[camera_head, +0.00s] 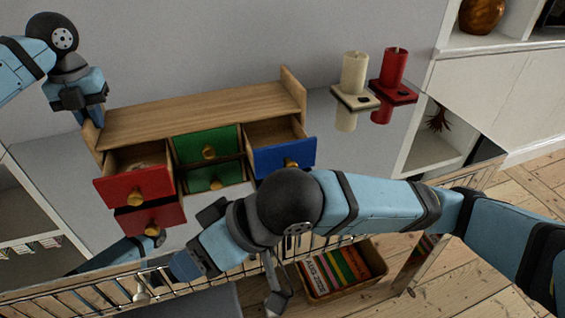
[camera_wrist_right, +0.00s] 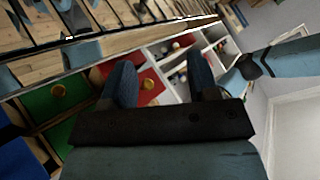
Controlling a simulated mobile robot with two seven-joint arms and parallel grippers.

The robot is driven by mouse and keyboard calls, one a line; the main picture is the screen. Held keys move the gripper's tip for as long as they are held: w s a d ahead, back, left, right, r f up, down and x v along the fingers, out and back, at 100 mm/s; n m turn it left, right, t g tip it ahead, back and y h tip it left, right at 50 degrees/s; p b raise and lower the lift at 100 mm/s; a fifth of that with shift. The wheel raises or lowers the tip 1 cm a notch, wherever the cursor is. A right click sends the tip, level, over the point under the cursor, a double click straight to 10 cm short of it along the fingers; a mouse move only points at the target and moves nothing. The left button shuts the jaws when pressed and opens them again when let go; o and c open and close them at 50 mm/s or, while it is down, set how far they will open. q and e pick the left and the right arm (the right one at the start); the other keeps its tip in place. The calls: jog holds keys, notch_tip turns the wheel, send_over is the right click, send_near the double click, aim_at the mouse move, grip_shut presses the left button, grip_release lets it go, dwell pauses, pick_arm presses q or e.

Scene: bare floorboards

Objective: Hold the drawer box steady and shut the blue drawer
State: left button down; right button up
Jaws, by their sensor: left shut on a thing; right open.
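The wooden drawer box (camera_head: 200,112) stands on a glossy grey surface in the head view. Its blue drawer (camera_head: 285,158) at the upper right is pulled out, with a brass knob; it also shows at the left edge of the wrist view (camera_wrist_right: 18,160). My left gripper (camera_head: 91,116) is shut on the raised left end of the box. My right gripper (camera_wrist_right: 162,65) is open and empty, with the red drawers beyond its fingers in the wrist view. In the head view my right forearm crosses in front of the box, and its fingertips are hard to make out.
The red upper drawer (camera_head: 135,183) is pulled out; green drawers (camera_head: 207,145) are in the middle. Cream (camera_head: 354,72) and red (camera_head: 393,68) candles in holders stand right of the box. A wire rail (camera_head: 110,291) runs in front, with a book basket (camera_head: 343,270) below.

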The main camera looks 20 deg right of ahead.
aim_at(291, 164)
jog(key=w+d+r+m+h, duration=0.1)
jog(key=d+h, duration=0.1)
jog(key=w+d+r+m+h, duration=0.1)
jog(key=w+d+h, duration=0.1)
jog(key=d, duration=0.1)
jog(key=w+d+r+m+t+h, duration=0.1)
jog(key=w+d+r+h, duration=0.1)
jog(key=shift+w+d+h, duration=0.2)
jog(key=shift+d+h, duration=0.2)
jog(key=w+d+r+m+t+h, duration=0.1)
jog(key=w+d+r+m+h, duration=0.2)
jog(key=d+r+m+h, duration=0.35)
jog(key=shift+n+y, duration=0.65)
jog(key=shift+n, duration=0.3)
jog(key=x, duration=0.4)
jog(key=d+x, duration=0.1)
jog(key=x, duration=0.6)
jog(key=shift+w+d+f, duration=0.1)
jog(key=shift+w+d, duration=0.1)
jog(key=shift+d, duration=0.3)
